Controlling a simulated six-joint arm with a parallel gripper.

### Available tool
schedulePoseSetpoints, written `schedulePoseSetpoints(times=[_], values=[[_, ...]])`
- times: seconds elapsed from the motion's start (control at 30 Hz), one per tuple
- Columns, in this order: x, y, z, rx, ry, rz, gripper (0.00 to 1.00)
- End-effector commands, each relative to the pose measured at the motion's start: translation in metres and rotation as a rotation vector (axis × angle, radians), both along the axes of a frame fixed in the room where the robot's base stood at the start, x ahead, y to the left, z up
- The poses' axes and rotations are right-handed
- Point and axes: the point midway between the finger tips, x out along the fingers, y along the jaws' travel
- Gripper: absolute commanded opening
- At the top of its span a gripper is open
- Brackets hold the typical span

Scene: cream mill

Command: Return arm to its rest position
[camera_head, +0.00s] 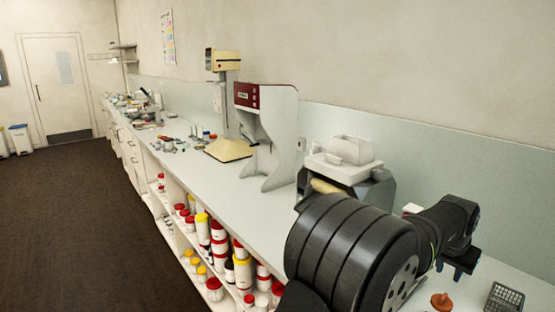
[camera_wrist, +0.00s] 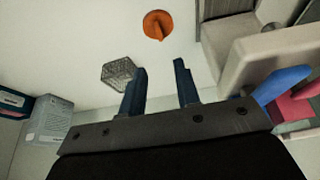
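My gripper (camera_wrist: 160,82) shows in the wrist view with its two blue fingers apart and nothing between them. In the head view my gripper (camera_head: 456,270) hangs at the right, partly hidden by the end of my black arm, above the pale counter (camera_head: 520,275). An orange knob-like piece (camera_wrist: 157,25) lies on the counter beyond the fingertips; it also shows in the head view (camera_head: 441,301). A grey wire basket (camera_wrist: 119,72) stands left of the fingers in the wrist view and at the lower right in the head view (camera_head: 504,298).
A white-topped machine (camera_head: 350,152) stands behind my arm. A red and white mixer (camera_head: 264,130) and a cream stand device (camera_head: 223,60) are farther along the counter. Jars (camera_head: 220,240) fill the shelves below. A grey box (camera_wrist: 48,120) is at left in the wrist view.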

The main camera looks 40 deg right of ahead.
Motion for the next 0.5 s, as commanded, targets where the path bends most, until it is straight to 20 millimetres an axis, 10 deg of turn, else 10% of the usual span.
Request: schedulePoseSetpoints(times=[0.5], values=[[0.000, -0.041, -0.106, 0.009, 0.001, -0.001, 0.30]])
